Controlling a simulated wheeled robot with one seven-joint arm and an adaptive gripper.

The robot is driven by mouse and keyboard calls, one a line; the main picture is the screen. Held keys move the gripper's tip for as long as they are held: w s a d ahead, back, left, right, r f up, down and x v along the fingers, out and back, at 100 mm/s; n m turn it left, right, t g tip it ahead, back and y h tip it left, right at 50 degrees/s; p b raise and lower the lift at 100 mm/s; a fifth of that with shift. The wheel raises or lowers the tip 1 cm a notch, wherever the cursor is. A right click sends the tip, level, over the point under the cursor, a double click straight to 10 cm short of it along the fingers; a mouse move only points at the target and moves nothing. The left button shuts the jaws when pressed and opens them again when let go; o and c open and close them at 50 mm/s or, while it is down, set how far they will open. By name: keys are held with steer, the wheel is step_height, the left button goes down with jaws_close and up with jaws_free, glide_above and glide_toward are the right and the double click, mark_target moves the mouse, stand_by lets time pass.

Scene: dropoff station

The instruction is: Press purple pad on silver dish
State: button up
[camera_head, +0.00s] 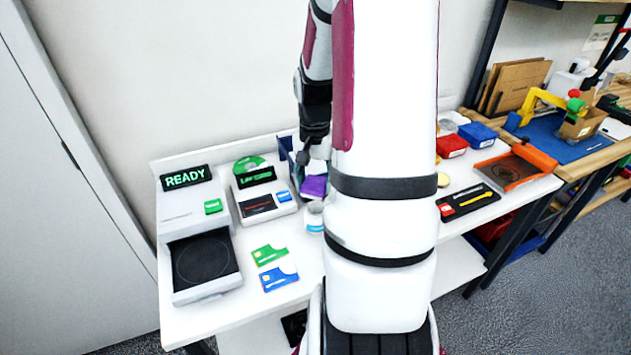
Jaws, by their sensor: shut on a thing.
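My gripper (304,160) points down over the white table, left of my arm's large white link. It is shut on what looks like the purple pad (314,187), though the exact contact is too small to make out. A round silver-grey item (314,209), which may be the silver dish, is just below and in front of the pad. Its right side is hidden behind my arm. I cannot tell whether the pad touches it.
A scale-like device (204,263) with a READY display (186,177) and a card reader (262,203) stand left. Green (268,254) and blue (279,276) cards lie in front. A dark bin (286,150) is behind the gripper.

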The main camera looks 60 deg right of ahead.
mark_target(315, 209)
steer(key=shift+f+b, duration=1.3)
steer(key=shift+f, duration=1.1)
steer(key=shift+f+b, duration=0.35)
steer(key=shift+f, duration=0.4)
steer(key=shift+r, duration=0.1)
steer(key=shift+r+p, duration=2.1)
steer(key=shift+r, duration=1.35)
